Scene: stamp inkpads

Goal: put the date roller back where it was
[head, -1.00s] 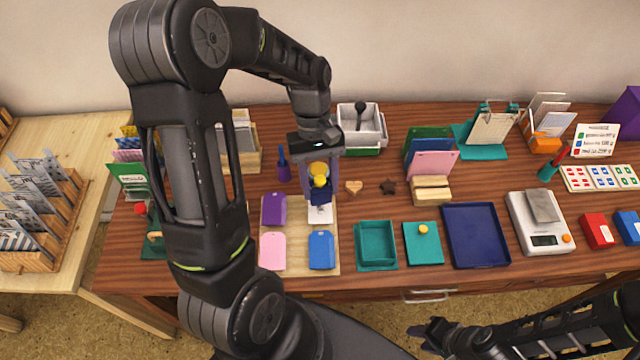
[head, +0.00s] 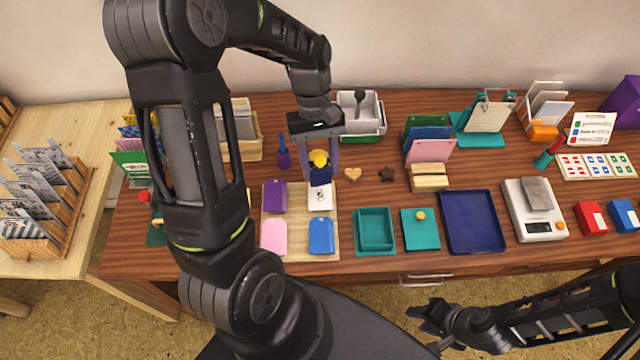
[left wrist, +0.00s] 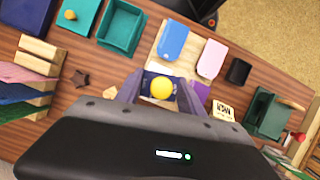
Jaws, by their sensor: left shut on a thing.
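The date roller, which I take to be the dark blue piece with a yellow knob (head: 319,160), is between the fingers of my left gripper (head: 320,168). In the left wrist view its yellow knob (left wrist: 162,88) shows between the fingers. My left gripper is shut on it, over the back right of a pale board (head: 300,250). A white card with a dark mark (head: 319,200) lies just below it; I cannot tell whether they touch. My right gripper (head: 428,318) is at the bottom, away from the table things; its jaw opening is unclear.
On the board lie purple (head: 274,196), pink (head: 273,236) and blue (head: 321,235) tags. A grey bin (head: 374,115) stands behind. A teal tray (head: 375,231) is to the right. My left arm hides things at left.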

